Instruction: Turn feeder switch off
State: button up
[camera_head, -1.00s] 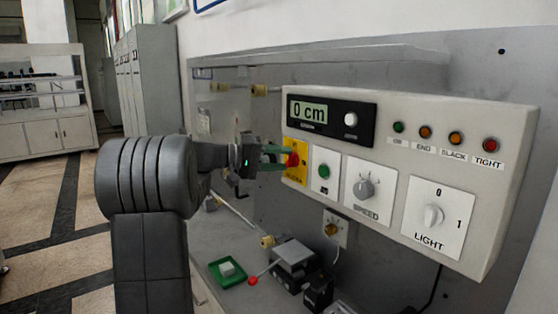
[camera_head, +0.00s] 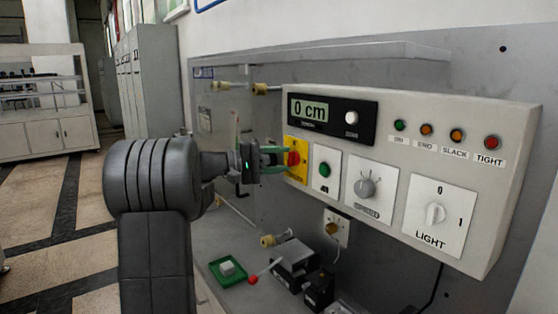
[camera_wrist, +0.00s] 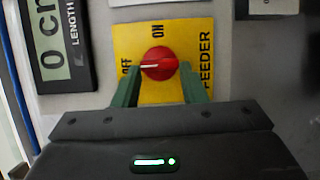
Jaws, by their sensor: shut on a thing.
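The feeder switch is a red round knob (camera_wrist: 158,66) on a yellow plate (camera_wrist: 146,91) marked ON, OFF and FEEDER. In the wrist view its white pointer line lies across the picture, with the left end toward the OFF label; ON is above. The green fingers of my gripper (camera_wrist: 160,88) are on the knob's two sides, shut on it. In the head view my gripper (camera_head: 272,157) reaches the red knob (camera_head: 293,158) from the left, and the fingers partly hide it and the plate (camera_head: 301,173).
The control box (camera_head: 481,211) also carries a display (camera_head: 308,110) reading 0 cm, a green button (camera_head: 324,169), a speed dial (camera_head: 366,187), a light switch (camera_head: 435,213) and several lamps. Below are a green tray (camera_head: 240,279) and a red-knobbed lever (camera_head: 253,279).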

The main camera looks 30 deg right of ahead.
jog(key=o, duration=1)
jog(key=b+v, duration=0.2)
jog(key=v, duration=1.2)
jog(key=shift+d, duration=0.15)
jog(key=p+x, duration=0.2)
jog(key=x, duration=1.1)
jog(key=shift+s+d, duration=0.15)
jog(key=shift+d, duration=0.2)
